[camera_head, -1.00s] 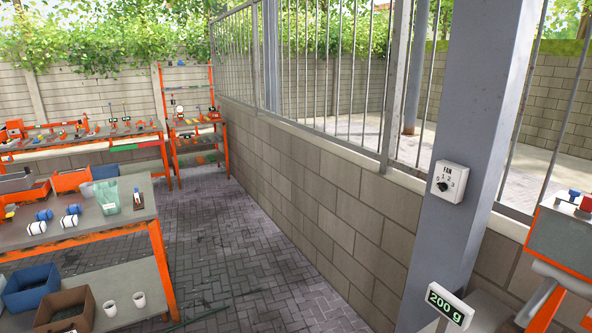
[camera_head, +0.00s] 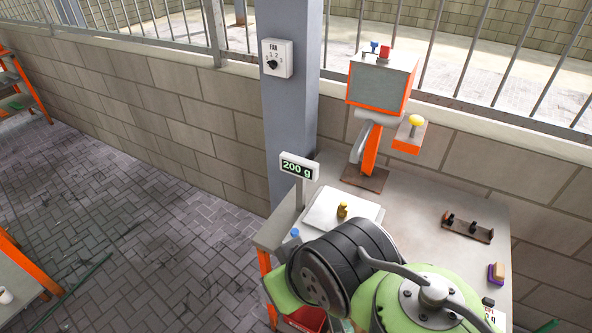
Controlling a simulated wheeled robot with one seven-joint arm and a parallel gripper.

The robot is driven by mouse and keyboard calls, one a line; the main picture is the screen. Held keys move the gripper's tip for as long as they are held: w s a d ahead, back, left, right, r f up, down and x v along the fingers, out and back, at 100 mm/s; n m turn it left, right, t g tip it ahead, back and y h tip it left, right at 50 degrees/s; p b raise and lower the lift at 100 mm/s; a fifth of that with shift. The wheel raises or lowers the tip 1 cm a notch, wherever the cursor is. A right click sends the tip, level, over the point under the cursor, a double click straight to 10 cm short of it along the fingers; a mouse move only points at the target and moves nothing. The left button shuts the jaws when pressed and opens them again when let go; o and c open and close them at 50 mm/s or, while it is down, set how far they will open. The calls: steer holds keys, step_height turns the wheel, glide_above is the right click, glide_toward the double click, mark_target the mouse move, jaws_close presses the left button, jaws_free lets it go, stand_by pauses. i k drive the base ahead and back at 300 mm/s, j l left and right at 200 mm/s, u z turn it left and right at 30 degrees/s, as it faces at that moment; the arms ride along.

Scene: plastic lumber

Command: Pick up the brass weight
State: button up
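The brass weight (camera_head: 342,211) is a small golden piece. It stands upright on the white plate of a scale (camera_head: 318,207) at the left end of the grey table. The scale's raised display (camera_head: 299,168) reads 200 g. My green and black arm fills the lower middle of the head view, in front of the table and just nearer than the scale. My gripper does not show, so I cannot see whether it is open or shut.
An orange-framed machine (camera_head: 383,85) with a yellow button (camera_head: 416,120) stands at the table's back. A brown rack (camera_head: 467,228) with dark pegs lies to the right, near a purple and tan block (camera_head: 497,272). A grey pillar (camera_head: 290,110) rises behind the scale.

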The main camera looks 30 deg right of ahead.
mark_target(342, 210)
steer(key=i+j+z, duration=0.1)
steer(key=j+z, duration=1.6)
steer(key=k+j+z, duration=0.2)
steer(key=j+z, duration=0.25)
steer(key=k+j+z, duration=0.2)
steer(key=z, duration=0.25)
